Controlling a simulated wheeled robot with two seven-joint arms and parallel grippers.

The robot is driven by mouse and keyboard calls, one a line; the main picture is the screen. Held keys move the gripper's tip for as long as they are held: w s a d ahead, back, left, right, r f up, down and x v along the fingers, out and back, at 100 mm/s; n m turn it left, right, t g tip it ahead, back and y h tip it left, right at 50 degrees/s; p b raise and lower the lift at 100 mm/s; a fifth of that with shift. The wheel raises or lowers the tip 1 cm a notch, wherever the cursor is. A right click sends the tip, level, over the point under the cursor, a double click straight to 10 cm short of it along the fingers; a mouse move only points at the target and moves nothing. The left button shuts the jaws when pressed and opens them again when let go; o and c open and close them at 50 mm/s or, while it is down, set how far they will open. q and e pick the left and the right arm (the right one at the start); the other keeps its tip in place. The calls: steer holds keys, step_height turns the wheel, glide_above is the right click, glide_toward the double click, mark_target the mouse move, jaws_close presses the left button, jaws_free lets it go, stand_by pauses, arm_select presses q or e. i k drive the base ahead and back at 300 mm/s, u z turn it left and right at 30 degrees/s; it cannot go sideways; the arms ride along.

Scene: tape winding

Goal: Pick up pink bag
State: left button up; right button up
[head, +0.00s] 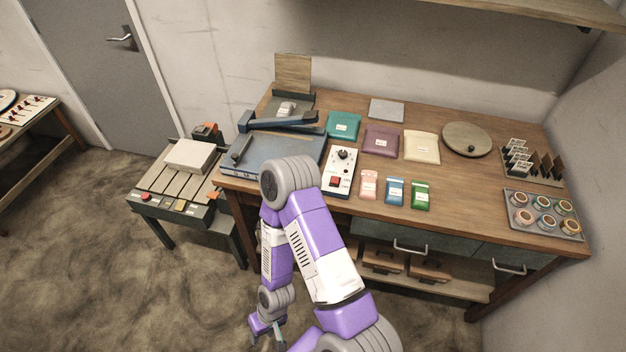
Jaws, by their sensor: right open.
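The pink bag (368,185) is a small flat packet with a white label. It lies on the wooden table (470,195) near its front edge, just right of the white control box (341,172). A blue bag (395,191) and a green bag (420,195) lie in a row to its right. My right gripper (268,335) is open, low in front of the table and well apart from the pink bag. It is small and partly cut by the lower edge of the picture. My left gripper is not in view.
Larger teal (343,126), mauve (381,141) and cream (421,147) packets lie behind the small bags. A blue-grey machine (275,152) stands at the table's left. A tray of tape rolls (543,213) sits at the right.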

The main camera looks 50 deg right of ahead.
mark_target(368, 189)
steer(key=u, duration=1.55)
steer(key=k, duration=1.35)
steer(key=z, duration=1.55)
